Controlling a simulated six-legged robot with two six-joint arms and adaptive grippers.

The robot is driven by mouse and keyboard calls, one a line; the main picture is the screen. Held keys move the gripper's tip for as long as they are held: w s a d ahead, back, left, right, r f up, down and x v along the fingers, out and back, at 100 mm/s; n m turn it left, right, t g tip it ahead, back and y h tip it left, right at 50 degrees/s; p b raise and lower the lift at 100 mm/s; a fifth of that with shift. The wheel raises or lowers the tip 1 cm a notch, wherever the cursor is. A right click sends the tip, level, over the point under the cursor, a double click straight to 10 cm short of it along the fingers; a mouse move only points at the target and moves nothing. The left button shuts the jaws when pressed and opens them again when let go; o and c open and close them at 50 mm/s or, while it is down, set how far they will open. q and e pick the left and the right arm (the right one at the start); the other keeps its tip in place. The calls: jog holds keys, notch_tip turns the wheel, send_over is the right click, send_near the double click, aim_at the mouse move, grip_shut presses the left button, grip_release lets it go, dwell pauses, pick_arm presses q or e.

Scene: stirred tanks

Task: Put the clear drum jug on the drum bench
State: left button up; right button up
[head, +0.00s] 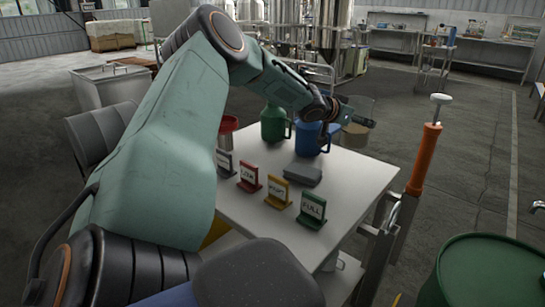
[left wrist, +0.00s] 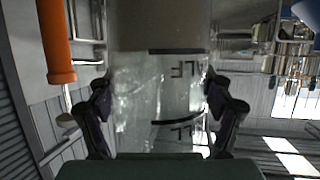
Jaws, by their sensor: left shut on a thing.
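The clear jug (head: 362,104) is see-through with brownish contents, held beyond the white table's far right corner in the head view. In the left wrist view the clear jug (left wrist: 150,100) fills the middle, with dark level marks and upside-down lettering. My left gripper (left wrist: 160,95) has a finger on each side of it and is shut on it; its front end (head: 346,122) partly hides the jug in the head view. The white table (head: 352,185) is in front of me; I cannot tell whether it is the drum bench. My right gripper is not in view.
A green jug (head: 273,124), a blue jug (head: 307,140) and a red container (head: 227,128) stand on the table's far side. Several coloured level signs (head: 311,210) and a grey block (head: 302,174) are nearer. An orange-handled post (head: 424,160) and green drum (head: 490,272) stand right.

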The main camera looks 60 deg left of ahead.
aim_at(354, 139)
pick_arm(q)
jog(key=shift+r, duration=0.25)
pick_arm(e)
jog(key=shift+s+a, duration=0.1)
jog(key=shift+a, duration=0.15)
pick_arm(q)
jog(key=shift+f+n+y, duration=0.1)
jog(key=shift+n+y, duration=0.2)
notch_tip(354, 139, down, 7)
jog(key=b, duration=0.3)
jog(key=shift+w+f, duration=0.1)
jog(key=shift+f, duration=0.05)
notch_tip(354, 139, down, 3)
jog(key=shift+r+b, duration=0.15)
jog(key=shift+b, duration=0.5)
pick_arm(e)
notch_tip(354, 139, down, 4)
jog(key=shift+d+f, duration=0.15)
